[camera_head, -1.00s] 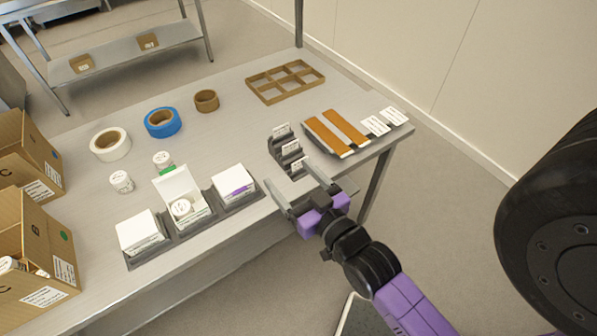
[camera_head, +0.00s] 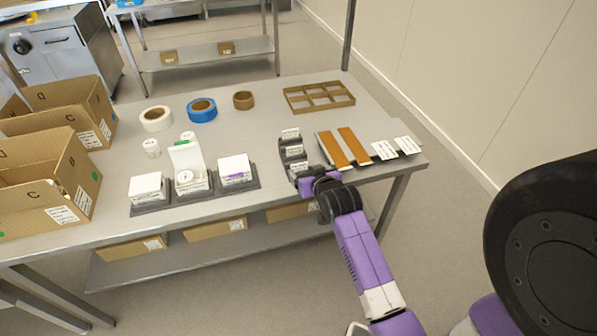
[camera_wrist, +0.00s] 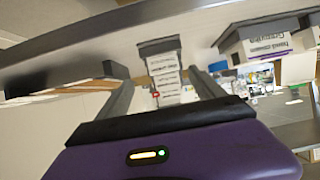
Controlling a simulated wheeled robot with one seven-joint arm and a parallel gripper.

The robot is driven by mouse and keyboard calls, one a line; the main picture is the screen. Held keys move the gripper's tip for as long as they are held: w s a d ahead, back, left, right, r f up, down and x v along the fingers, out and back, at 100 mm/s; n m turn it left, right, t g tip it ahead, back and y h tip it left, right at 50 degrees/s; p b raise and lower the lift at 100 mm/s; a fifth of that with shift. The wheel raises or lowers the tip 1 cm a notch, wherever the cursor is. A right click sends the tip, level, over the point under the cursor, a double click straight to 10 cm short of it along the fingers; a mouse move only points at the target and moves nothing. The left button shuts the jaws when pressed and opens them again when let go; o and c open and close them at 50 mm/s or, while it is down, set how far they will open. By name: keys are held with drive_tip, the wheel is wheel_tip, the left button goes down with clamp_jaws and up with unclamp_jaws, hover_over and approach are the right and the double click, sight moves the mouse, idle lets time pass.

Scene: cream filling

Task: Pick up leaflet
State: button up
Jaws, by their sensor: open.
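White printed leaflets (camera_head: 290,133) stand in a dark stepped holder (camera_head: 283,150) near the table's front edge, to the right of the boxes. In the wrist view, white leaflets with print (camera_wrist: 163,64) show in the holder (camera_wrist: 159,45), straight ahead between my fingers. My gripper (camera_wrist: 160,77) is open, with one finger to each side of the leaflets and no visible grip on them. In the head view my gripper (camera_head: 305,181) is at the front of the holder. Its fingertips are hard to make out there, and the holder's lower front is partly hidden.
Three white boxes sit in a dark tray (camera_head: 151,208); the middle box (camera_head: 187,156) has its lid up. Brown strips (camera_head: 333,150) and white cards (camera_head: 384,150) lie right of the holder. Tape rolls, a divided frame (camera_head: 319,97) and cartons (camera_head: 40,185) are also on the table.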

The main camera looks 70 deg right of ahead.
sight(299, 164)
drive_tip(key=shift+w+a+p+x, duration=0.1)
drive_tip(key=shift+w+p+x, duration=0.05)
drive_tip(key=shift+x, duration=1.1)
drive_tip(key=shift+w+a+p+x, duration=0.1)
drive_tip(key=shift+p+x, duration=0.05)
drive_tip(key=shift+x, duration=1.1)
drive_tip(key=shift+w+p+x, duration=0.15)
drive_tip(key=shift+x, duration=1.1)
drive_tip(key=shift+r, duration=0.15)
drive_tip(key=c, duration=1.4)
drive_tip(key=shift+r, duration=0.1)
